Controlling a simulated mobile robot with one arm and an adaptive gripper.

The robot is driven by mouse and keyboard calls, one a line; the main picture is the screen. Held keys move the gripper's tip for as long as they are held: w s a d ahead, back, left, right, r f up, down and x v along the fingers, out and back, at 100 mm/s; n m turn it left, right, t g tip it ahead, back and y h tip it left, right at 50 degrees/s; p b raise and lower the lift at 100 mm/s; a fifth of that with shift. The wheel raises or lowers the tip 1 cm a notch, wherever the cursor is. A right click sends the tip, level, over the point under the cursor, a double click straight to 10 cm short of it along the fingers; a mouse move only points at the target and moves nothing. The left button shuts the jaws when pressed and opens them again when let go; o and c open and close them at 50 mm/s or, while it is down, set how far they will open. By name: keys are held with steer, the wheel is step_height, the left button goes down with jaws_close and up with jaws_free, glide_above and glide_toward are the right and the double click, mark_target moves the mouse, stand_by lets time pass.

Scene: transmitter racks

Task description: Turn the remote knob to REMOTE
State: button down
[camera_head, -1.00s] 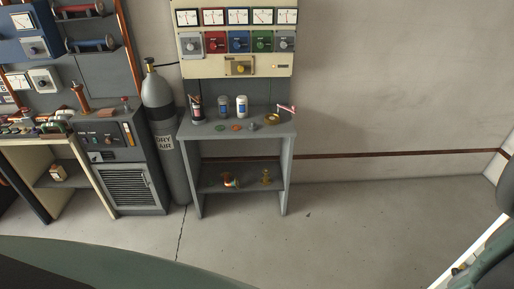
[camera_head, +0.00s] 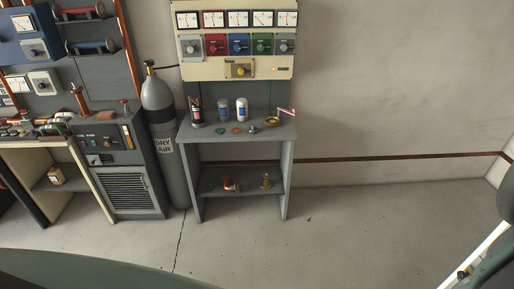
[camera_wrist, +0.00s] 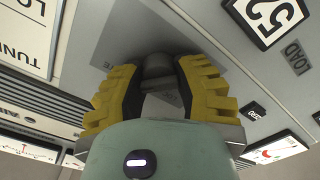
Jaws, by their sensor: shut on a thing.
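In the wrist view my gripper (camera_wrist: 158,80) has its two yellow ribbed fingers closed on the sides of a dark knob (camera_wrist: 157,65). The knob sits on a grey panel (camera_wrist: 115,30) and is partly hidden between the fingers. No REMOTE marking is readable around it, so I cannot tell its setting. My gripper is not visible in the head view.
White-faced meters (camera_wrist: 275,150) flank the panel in the wrist view. In the head view a grey bench (camera_head: 190,132) stands by a grey gas cylinder (camera_head: 158,105), under a cream meter panel (camera_head: 205,70). The floor (camera_head: 380,230) at right is clear.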

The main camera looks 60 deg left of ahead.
stand_by(0.3)
steer(key=c, duration=0.6)
jaws_free()
steer(key=v, duration=1.2)
